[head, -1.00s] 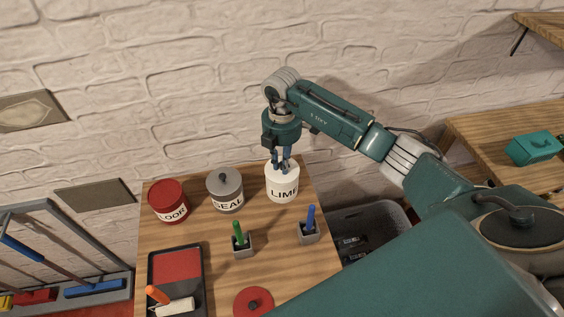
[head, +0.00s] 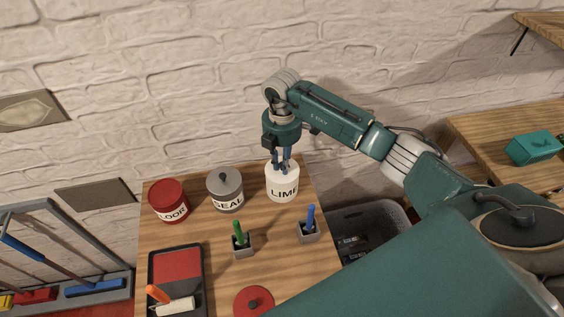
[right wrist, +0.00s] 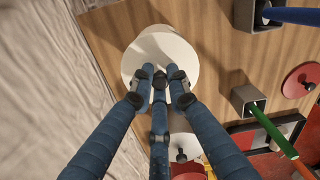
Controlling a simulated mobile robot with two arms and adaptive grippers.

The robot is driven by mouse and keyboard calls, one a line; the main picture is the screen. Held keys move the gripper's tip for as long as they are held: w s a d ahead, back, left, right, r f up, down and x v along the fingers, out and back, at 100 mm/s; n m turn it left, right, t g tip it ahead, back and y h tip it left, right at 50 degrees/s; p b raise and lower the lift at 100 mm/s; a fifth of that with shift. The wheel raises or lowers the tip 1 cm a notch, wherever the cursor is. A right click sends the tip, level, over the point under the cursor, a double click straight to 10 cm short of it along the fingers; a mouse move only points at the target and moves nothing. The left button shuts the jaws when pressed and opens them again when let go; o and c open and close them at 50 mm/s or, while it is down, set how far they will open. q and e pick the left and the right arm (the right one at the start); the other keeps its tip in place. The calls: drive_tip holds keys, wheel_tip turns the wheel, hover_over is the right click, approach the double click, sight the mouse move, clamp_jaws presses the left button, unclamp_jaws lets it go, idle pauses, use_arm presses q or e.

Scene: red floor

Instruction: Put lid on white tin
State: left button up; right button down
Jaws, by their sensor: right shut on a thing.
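The white tin (head: 283,190), labelled LIME, stands upright at the back right of the wooden table. My right gripper (head: 284,166) points straight down over its top. In the right wrist view, the fingers of my right gripper (right wrist: 160,77) close together at the middle of a round white lid (right wrist: 155,42). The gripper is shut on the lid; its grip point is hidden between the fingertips. The lid lines up closely with the tin's top. I cannot tell whether it rests on the rim or hovers just above it. My left gripper is not in view.
A grey tin (head: 226,193) with its lid on and a red tin (head: 168,203) stand to the left. Holders with a green handle (head: 239,234) and a blue handle (head: 310,217), a paint tray (head: 178,264) and a red lid (head: 254,302) are nearer. The brick wall is close behind.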

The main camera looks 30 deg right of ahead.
drive_tip(key=c, duration=1.1)
unclamp_jaws()
drive_tip(key=shift+r, duration=0.1)
drive_tip(key=shift+r+p, duration=2.75)
drive_tip(key=shift+r, duration=0.65)
clamp_jaws()
drive_tip(key=shift+f, duration=0.2)
drive_tip(key=shift+f+b, duration=1.65)
drive_tip(key=shift+f, duration=0.6)
drive_tip(key=shift+s, duration=0.1)
